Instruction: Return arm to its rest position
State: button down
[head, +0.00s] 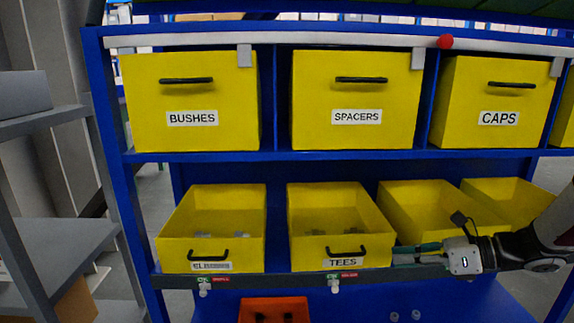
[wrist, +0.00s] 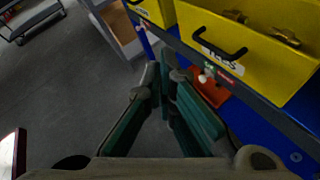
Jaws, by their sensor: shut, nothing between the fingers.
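My gripper (head: 402,256) reaches in from the right in the head view, pointing left. Its green-padded fingers are closed together and hold nothing. Its tips are in front of the lower shelf edge, close to the right side of the yellow TEES bin (head: 310,251). I cannot tell whether they touch it. In the wrist view, the fingers (wrist: 164,78) converge towards their tips, with the grey floor and the shelf edge beyond. The TEES bin (wrist: 222,22) is at upper right there, with several metal fittings inside.
The blue rack (head: 225,157) holds closed BUSHES (head: 190,88), SPACERS (head: 352,88) and CAPS (head: 497,90) bins above. Below is an open bin labelled EL… (head: 208,253), with more open bins at right. An orange bin (head: 273,304) sits underneath. A grey shelf unit (head: 60,250) stands left.

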jog(key=s+a+r+n+g+h, duration=0.2)
jog(key=s+a+r+n+g, duration=0.15)
jog(key=s+a+n, duration=0.45)
jog(key=s+a+r+n+g+h, duration=0.25)
jog(key=s+a+r+n, duration=0.2)
jog(key=s, duration=0.45)
jog(key=s+d+n+h, duration=0.3)
jog(key=s+n+h, duration=0.1)
jog(key=s+n, duration=0.4)
jog(key=s+d+n+h, duration=0.35)
jog(key=s+n, duration=0.25)
jog(key=s, duration=0.5)
notch_tip(320, 180, up, 28)
jog(key=t+p, duration=0.4)
jog(key=p, duration=2.2)
jog(key=shift+w+r, duration=0.15)
jog(key=shift+w, duration=0.1)
jog(key=shift+a, duration=0.1)
